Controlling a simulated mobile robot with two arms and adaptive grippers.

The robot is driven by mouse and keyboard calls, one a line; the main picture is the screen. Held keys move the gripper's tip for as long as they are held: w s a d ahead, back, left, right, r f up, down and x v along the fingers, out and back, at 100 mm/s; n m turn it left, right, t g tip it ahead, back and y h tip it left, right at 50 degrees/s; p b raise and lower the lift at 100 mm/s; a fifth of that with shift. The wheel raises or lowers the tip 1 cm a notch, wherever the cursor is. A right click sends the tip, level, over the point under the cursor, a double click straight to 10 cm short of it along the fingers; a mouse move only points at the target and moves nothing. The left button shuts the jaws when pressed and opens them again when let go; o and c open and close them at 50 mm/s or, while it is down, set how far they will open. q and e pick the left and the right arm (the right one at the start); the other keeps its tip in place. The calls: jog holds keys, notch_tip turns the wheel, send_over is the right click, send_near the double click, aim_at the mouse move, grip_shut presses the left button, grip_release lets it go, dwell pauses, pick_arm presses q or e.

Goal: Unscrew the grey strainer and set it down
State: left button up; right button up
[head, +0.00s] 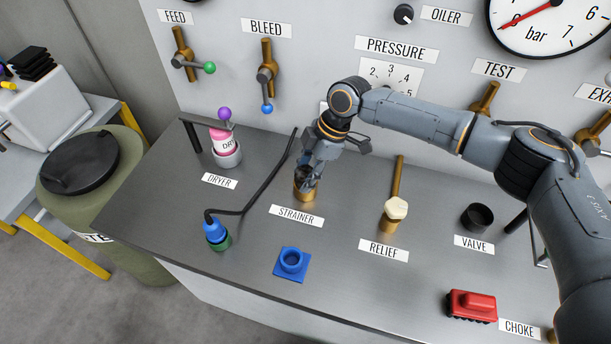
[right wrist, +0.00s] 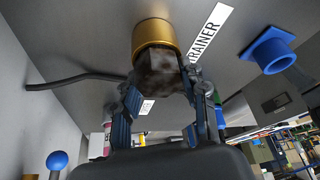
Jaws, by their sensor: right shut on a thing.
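The grey strainer (right wrist: 158,70) is a dark, mottled, faceted piece at the end of a brass fitting (right wrist: 153,36) in the right wrist view. In the head view the brass fitting (head: 304,193) stands upright on the bench behind the STRAINER label (head: 297,215). My right gripper (head: 309,176) reaches down from above and is shut on the strainer, with a finger on each side of it in the right wrist view (right wrist: 162,92). The strainer still meets the brass fitting; I cannot tell how far it is screwed in. My left gripper is out of view.
A blue square holder with a round socket (head: 292,262) sits on the bench in front. A black hose with a blue-green end (head: 217,232) lies left. The dryer (head: 226,145), relief fitting (head: 394,213), valve (head: 477,217) and red block (head: 471,306) stand around.

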jog(key=n+b, duration=0.1)
jog(key=n, duration=0.1)
jog(key=n+g+b, duration=0.1)
jog(key=n+b, duration=0.1)
jog(key=n, duration=0.1)
jog(key=shift+f+g+h, duration=0.15)
jog(key=shift+g+h, duration=0.15)
jog(key=shift+h, duration=0.1)
jog(key=shift+n+g+h+b, duration=0.4)
jog(key=shift+n+b, duration=0.55)
jog(key=shift+n, duration=0.75)
jog(key=o, duration=1)
jog(key=shift+c, duration=0.2)
jog(key=shift+r, duration=0.2)
